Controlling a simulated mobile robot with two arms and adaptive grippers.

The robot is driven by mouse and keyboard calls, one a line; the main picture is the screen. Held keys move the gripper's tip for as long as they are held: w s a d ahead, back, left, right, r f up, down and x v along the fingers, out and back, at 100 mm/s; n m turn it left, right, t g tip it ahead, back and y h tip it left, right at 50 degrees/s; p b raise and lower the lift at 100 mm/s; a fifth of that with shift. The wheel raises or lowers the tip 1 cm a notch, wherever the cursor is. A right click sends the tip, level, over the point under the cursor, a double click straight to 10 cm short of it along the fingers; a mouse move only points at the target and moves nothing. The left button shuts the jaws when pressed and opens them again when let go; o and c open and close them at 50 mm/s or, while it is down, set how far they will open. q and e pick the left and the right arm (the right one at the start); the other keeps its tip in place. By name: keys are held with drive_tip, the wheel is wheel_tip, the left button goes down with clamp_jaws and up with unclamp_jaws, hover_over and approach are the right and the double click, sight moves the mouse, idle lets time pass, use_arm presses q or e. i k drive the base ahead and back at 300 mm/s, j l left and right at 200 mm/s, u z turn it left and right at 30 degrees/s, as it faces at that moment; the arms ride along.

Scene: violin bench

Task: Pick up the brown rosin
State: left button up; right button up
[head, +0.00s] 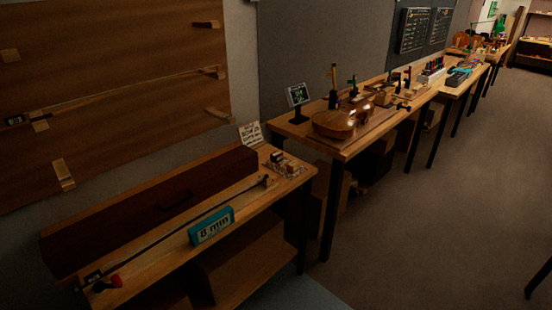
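No clearly brown rosin can be told apart at this size. Several small blocks, dark and tan (291,167), sit close together at the far right end of the near bench (145,257). One of them may be the rosin, but I cannot tell. Neither my left nor my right gripper is in the head view.
A bow (180,226) lies along the near bench, behind a teal "8 mm" block (211,226). A long brown case (150,205) stands at the wall. A violin (345,121) lies on the farther bench (345,149). The floor (430,220) at right is mostly clear.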

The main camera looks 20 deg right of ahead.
sight(276, 157)
drive_tip(key=i+l+u, duration=0.2)
drive_tip(key=i+l, duration=0.9)
drive_tip(key=i+j, duration=0.05)
drive_tip(key=i, duration=0.05)
